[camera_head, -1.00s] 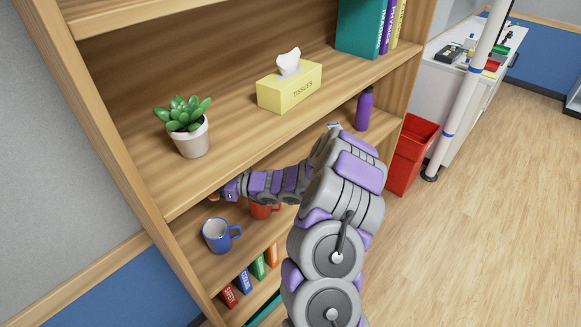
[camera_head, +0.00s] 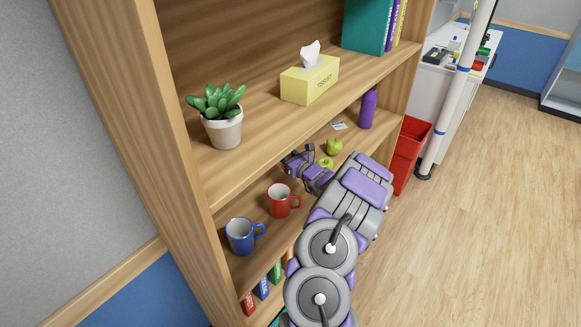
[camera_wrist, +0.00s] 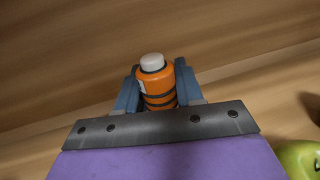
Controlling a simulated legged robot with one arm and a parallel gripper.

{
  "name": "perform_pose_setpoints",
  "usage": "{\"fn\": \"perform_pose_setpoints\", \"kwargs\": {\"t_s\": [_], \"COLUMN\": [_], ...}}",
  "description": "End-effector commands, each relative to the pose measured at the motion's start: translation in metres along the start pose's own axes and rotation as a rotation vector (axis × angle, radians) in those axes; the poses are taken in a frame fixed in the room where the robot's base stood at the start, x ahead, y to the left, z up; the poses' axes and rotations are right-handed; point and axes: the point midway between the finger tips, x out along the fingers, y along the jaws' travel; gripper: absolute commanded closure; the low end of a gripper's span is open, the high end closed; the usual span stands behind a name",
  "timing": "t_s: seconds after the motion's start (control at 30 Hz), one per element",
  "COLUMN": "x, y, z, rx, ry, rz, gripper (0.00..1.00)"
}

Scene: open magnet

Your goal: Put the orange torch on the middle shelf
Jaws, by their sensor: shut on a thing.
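The orange torch (camera_wrist: 157,84) has dark bands and a pale grey end. In the wrist view it is between the two blue-grey fingers of my gripper (camera_wrist: 157,92), which is shut on it. In the head view my gripper (camera_head: 289,163) is over the shelf with the mugs (camera_head: 240,272), below the shelf with the plant. The torch cannot be made out there. In the wrist view the torch points toward a wooden surface; whether it touches the wood I cannot tell.
A red mug (camera_head: 279,201) and a blue mug (camera_head: 241,236) stand left of my gripper. Green apples (camera_head: 334,147), a small card (camera_head: 339,125) and a purple bottle (camera_head: 368,109) are to its right. A plant (camera_head: 221,118) and tissue box (camera_head: 310,80) stand on the shelf above.

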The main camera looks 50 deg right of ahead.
Motion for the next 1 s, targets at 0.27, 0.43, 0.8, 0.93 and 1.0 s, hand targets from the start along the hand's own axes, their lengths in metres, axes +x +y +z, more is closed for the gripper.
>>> {"fn": "perform_pose_setpoints", "kwargs": {"t_s": [0.27, 0.43, 0.8, 0.93, 1.0], "x": [0.0, 0.0, 0.001, 0.001, 0.001], "y": [-0.001, -0.001, 0.001, 0.001, 0.001], "z": [-0.025, -0.05, -0.055, -0.056, -0.056], "rx": [0.001, 0.001, -0.001, -0.001, -0.001], "ry": [-0.001, 0.002, -0.004, -0.003, -0.003], "rz": [0.0, 0.0, 0.002, 0.002, 0.002], "gripper": [0.97, 0.97, 0.97, 0.56, 0.49]}}
